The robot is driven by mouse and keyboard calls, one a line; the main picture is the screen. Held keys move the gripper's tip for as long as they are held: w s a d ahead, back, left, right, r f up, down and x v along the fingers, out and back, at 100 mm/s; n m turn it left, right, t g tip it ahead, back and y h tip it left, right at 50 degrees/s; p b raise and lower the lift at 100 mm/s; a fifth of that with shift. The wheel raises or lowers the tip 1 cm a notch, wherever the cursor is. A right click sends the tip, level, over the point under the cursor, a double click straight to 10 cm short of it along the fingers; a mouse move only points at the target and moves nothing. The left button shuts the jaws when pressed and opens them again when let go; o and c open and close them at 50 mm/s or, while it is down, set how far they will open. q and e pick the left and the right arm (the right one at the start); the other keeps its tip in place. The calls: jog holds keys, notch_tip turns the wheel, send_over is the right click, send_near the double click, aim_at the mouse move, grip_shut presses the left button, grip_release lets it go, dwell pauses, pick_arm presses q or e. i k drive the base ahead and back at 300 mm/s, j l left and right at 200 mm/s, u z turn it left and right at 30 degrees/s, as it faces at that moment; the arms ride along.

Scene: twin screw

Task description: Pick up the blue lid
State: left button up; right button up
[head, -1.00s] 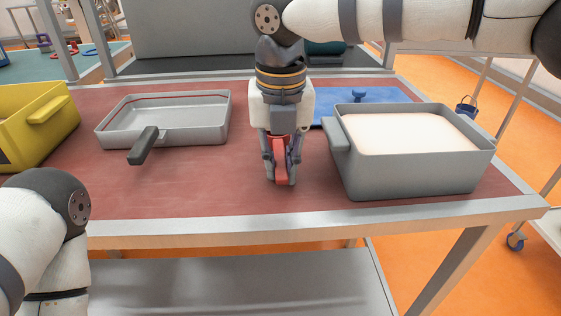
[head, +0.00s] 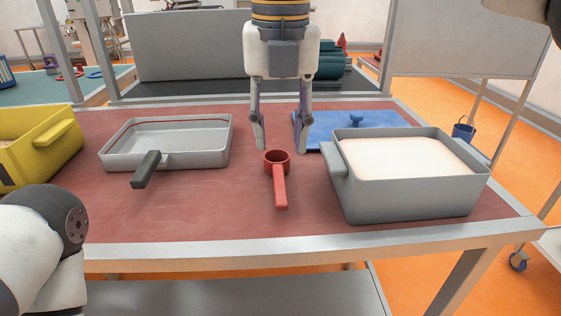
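The blue lid (head: 345,135) lies flat on the red table top behind the grey bin, with a small round knob (head: 356,119) on top. The bin hides part of its front right side. My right gripper (head: 279,148) is open and empty, pointing down, left of the lid and above the red scoop (head: 278,165). Its right finger overlaps the lid's left edge in the picture. Of my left arm only a white and dark link shows at the lower left; its gripper is out of view.
A grey bin (head: 408,193) filled with pale material stands front right. A shallow grey tray (head: 200,157) with a dark-handled tool (head: 146,169) is at the left, and a yellow bin (head: 52,156) at the far left. The table (head: 185,208) is clear at front centre.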

aim_at(325, 122)
jog(key=k, duration=1)
